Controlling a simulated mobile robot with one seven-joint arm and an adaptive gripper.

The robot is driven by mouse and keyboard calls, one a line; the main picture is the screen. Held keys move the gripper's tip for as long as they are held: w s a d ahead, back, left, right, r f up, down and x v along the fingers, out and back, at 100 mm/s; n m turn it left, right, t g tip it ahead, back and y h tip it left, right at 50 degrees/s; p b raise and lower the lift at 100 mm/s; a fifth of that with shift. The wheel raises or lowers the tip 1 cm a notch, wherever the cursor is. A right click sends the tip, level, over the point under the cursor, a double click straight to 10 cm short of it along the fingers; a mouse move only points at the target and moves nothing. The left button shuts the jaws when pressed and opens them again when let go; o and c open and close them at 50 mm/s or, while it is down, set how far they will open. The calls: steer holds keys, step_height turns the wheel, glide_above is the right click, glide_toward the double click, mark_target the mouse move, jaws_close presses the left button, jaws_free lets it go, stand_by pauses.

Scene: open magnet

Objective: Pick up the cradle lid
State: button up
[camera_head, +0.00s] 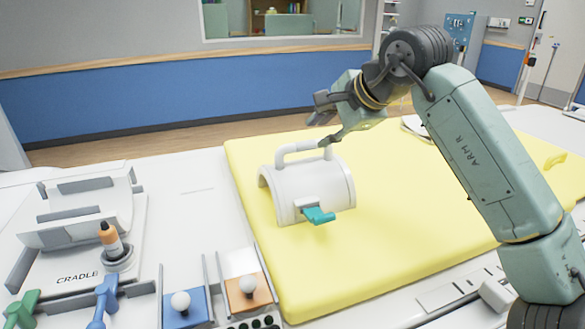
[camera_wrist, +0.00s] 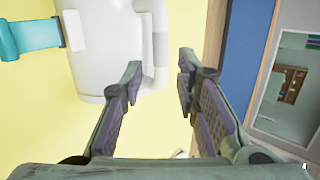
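The cradle lid (camera_head: 305,190) is a white half-cylinder shell, arched side up, on the yellow mat (camera_head: 400,230). It has a white bar handle (camera_head: 300,147) along its far top and a teal latch (camera_head: 318,215) on its near side. My gripper (camera_head: 326,122) is open and empty at the handle's right end. In the wrist view, the lid (camera_wrist: 105,40) is upper left, with its handle (camera_wrist: 158,75) beyond the left fingertip, near the gap between the fingers (camera_wrist: 160,72). I cannot tell whether a finger touches the handle.
The mat right of the lid is largely clear.

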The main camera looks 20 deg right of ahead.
mark_target(307, 144)
steer(key=p+x, duration=0.1)
steer(key=x, duration=0.4)
steer(key=p+x, duration=0.3)
steer(key=x, duration=0.1)
steer(key=shift+w+d+f, duration=0.1)
steer(key=shift+w+d, duration=0.05)
steer(key=shift+d, duration=0.15)
steer(key=shift+w+f, duration=0.35)
steer(key=shift+f, duration=0.1)
steer(key=shift+c, duration=0.5)
jaws_close()
steer(key=shift+r, duration=0.1)
